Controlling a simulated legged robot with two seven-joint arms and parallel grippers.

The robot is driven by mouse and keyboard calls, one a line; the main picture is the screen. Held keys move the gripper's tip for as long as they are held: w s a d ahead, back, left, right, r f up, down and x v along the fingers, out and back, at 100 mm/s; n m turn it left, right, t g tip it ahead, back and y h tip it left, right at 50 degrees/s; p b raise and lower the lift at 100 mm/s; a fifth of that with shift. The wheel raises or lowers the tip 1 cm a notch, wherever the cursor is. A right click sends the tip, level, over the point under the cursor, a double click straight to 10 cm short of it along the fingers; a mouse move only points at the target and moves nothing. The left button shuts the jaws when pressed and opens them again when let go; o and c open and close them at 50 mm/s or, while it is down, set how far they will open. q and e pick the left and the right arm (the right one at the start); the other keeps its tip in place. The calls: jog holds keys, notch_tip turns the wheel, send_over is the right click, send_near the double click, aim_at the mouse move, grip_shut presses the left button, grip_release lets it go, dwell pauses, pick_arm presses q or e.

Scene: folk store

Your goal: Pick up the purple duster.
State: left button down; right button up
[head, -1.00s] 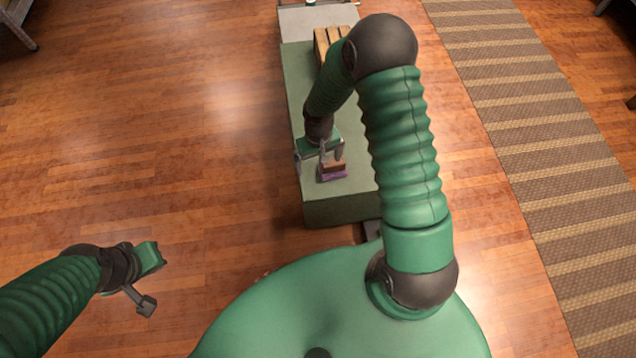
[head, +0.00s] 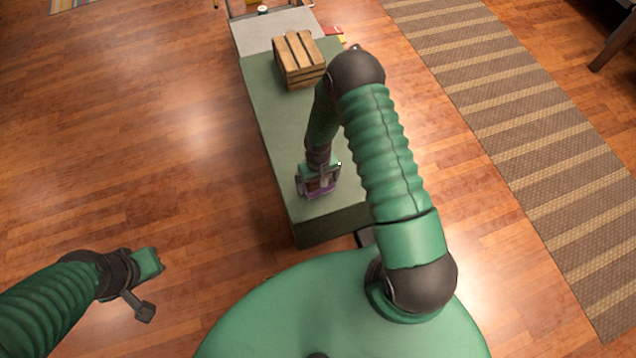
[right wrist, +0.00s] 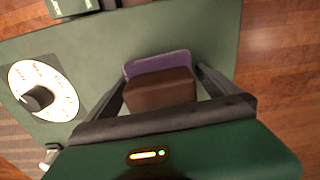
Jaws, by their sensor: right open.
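The purple duster (head: 322,193) lies near the front end of the green-topped table. It has a brown block on a purple pad. My right gripper (head: 318,188) is over it and partly hides it in the head view. In the right wrist view, the duster (right wrist: 160,88) sits between the two spread fingers of my right gripper (right wrist: 163,76), with a visible gap at each side. My left gripper (head: 143,287) hangs over the floor at the left, away from the table.
A wooden crate (head: 300,60) stands farther back on the green table (head: 275,120). In the right wrist view a white disc with markings (right wrist: 45,88) lies left of the duster. Wood floor (head: 150,130) is open at the left; a striped rug (head: 520,130) runs at the right.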

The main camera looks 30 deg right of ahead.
jog(key=c, duration=1.3)
jog(key=shift+r, duration=0.15)
jog(key=shift+r, duration=0.2)
notch_tip(320, 180, up, 3)
jog(key=shift+r+p, duration=0.2)
jog(key=shift+p, duration=0.8)
jog(key=w+d, duration=0.2)
jog(key=d, duration=0.2)
jog(key=w+d, duration=0.3)
jog(key=d, duration=0.2)
jog(key=w+d, duration=0.2)
jog(key=d, duration=0.2)
jog(key=shift+w+d+r+p, duration=0.3)
jog(key=shift+w+r+p, duration=0.05)
jog(key=shift+r, duration=0.05)
jog(key=shift+w+d+r, duration=0.1)
jog(key=shift+d, duration=0.05)
